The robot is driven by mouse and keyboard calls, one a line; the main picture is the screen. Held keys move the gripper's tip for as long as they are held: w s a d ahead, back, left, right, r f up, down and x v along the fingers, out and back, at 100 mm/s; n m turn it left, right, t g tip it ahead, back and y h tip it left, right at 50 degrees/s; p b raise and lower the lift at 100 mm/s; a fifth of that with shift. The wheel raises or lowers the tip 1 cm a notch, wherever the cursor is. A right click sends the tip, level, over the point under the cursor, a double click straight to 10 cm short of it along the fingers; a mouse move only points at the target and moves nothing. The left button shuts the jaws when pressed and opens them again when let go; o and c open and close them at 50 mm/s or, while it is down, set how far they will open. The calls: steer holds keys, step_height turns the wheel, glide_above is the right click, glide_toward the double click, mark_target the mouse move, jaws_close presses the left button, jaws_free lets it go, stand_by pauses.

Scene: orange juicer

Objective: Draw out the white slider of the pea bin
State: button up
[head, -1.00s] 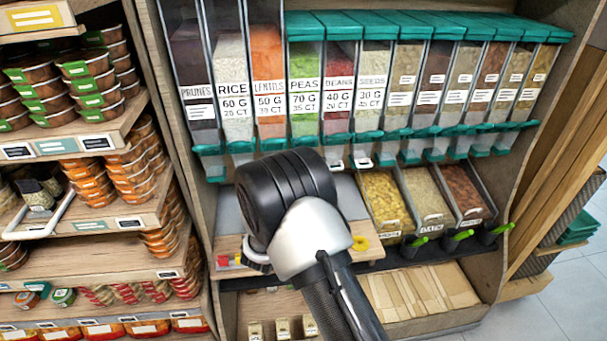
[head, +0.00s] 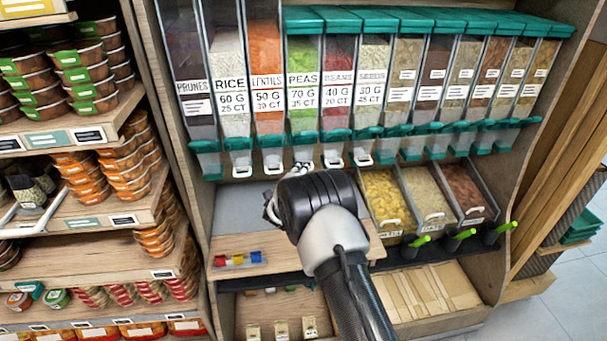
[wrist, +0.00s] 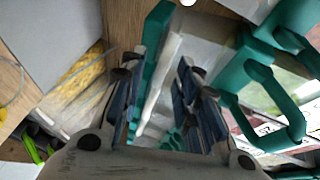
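The pea bin (head: 303,85) is a clear dispenser of green contents labelled PEAS, with a teal lid and teal spout. Its white slider (head: 303,166) shows in the head view as a small white handle under the spout. My gripper (head: 270,207) is just below it and to the left, partly hidden behind my wrist. In the wrist view my gripper (wrist: 158,100) is open, with dark fingers apart. A white strip (wrist: 166,75) beside a teal part shows between the fingers; I cannot tell whether it is the pea slider or whether it touches them.
Neighbouring bins have similar white handles, including lentils (head: 273,168) and beans (head: 333,163). A wooden shelf board (head: 285,262) with small coloured blocks is below. Open bins with yellow contents (head: 383,192) and others stand to the right.

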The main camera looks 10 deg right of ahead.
steer(key=shift+c, duration=0.2)
jaws_close()
stand_by(0.5)
